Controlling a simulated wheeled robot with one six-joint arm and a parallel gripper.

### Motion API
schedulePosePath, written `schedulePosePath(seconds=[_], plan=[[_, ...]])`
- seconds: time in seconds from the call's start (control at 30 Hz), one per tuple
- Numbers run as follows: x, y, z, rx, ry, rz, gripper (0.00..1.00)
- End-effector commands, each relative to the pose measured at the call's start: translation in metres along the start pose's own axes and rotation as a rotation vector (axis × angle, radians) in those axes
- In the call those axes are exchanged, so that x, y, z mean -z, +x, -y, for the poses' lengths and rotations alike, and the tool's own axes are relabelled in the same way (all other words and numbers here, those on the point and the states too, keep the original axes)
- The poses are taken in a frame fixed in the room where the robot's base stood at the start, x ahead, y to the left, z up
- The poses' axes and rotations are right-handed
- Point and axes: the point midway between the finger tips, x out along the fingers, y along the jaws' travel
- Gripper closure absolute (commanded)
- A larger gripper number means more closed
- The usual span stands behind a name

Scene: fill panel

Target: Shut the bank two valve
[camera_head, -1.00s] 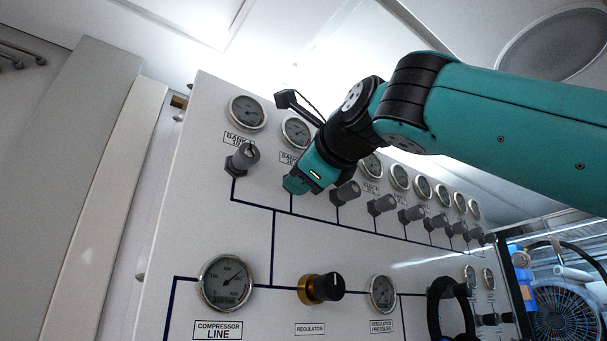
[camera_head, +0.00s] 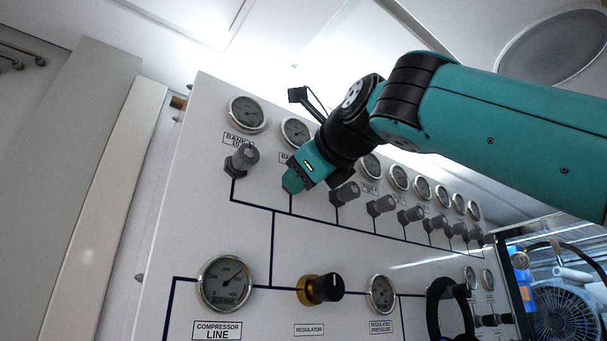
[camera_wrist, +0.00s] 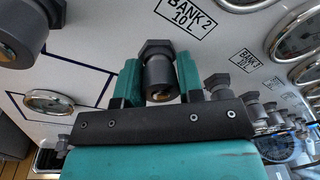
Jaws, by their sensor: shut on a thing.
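The bank two valve (camera_wrist: 158,76) is a dark grey knob on the panel, below the "BANK 2 10L" label (camera_wrist: 186,14) in the wrist view. My gripper (camera_wrist: 157,84) has one teal finger on each side of this knob and is shut on it. In the head view my gripper (camera_head: 293,182) is at the second position of the upper valve row and hides the knob. The bank two gauge (camera_head: 297,132) shows partly beside my wrist. The knob's turned position cannot be read.
The bank one valve (camera_head: 243,158) is close on the left, and the bank three valve (camera_head: 345,193) is close on the right. The panel (camera_head: 230,245) also carries a compressor line gauge (camera_head: 225,283) and a regulator knob (camera_head: 324,288) lower down. A fan (camera_head: 563,312) stands at the far right.

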Motion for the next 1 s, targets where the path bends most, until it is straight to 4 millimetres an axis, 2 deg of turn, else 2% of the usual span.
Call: schedulePosePath(seconds=[0.03,0.07,0.17,0.43,0.57,0.67,1.0], plan=[[0.001,0.0,0.0,0.0,0.002,-0.003,0.89],[0.001,0.0,0.0,0.0,0.002,-0.003,0.63],[0.001,0.0,0.0,0.0,0.001,-0.002,0.4],[0.0,0.0,0.0,0.0,0.0,0.0,0.4],[0.0,-0.009,-0.001,0.0,0.0,0.002,0.4],[0.001,-0.025,-0.003,0.0,0.0,0.005,0.4],[-0.003,-0.11,-0.001,-0.004,0.004,0.009,0.4]])
